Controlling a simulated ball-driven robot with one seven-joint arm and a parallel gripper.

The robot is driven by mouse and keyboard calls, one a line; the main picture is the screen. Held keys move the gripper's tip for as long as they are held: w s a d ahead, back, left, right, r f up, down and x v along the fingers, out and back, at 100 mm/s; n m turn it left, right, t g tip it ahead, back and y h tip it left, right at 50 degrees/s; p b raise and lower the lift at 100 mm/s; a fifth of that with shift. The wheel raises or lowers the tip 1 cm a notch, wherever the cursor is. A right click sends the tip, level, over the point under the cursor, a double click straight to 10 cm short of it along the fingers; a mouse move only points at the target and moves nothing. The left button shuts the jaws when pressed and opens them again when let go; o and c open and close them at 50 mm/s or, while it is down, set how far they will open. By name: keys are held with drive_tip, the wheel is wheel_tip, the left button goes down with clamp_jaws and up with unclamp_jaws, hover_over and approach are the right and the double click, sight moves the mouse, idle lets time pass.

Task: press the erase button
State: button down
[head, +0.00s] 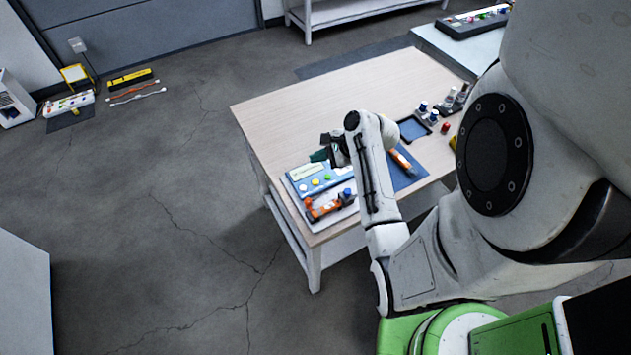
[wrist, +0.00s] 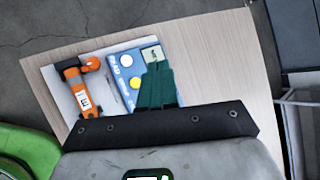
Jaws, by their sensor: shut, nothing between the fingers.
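A blue button panel (head: 341,174) lies on the near left corner of the wooden table. It has a small pale display and several coloured round buttons. In the wrist view the panel (wrist: 117,82) shows a white button (wrist: 126,60) and a yellow button (wrist: 135,83), with partly readable lettering beside them. I cannot tell which button is erase; my fingers hide part of the panel. My gripper (wrist: 157,66) has green fingers, shut and empty, over the panel's display end. In the head view my gripper (head: 319,156) is above the panel's far side; contact cannot be told.
An orange tool (head: 324,209) lies on a pale tray next to the panel. A blue mat (head: 408,180), a dark tray (head: 413,129) and small bottles (head: 448,102) stand farther right on the table. The table's left part (head: 270,115) is clear.

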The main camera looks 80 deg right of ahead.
drive_tip(key=b, duration=0.6)
hover_over(318, 183)
wheel_tip(318, 183, down, 6)
drive_tip(key=shift+s+f, duration=0.1)
drive_tip(key=shift+f, duration=1.05)
idle(0.8)
drive_tip(key=shift+f, duration=0.35)
drive_tip(key=shift+f, duration=0.45)
idle(0.6)
drive_tip(key=shift+r, duration=0.2)
drive_tip(key=shift+r+p, duration=0.65)
drive_tip(key=shift+p, duration=0.3)
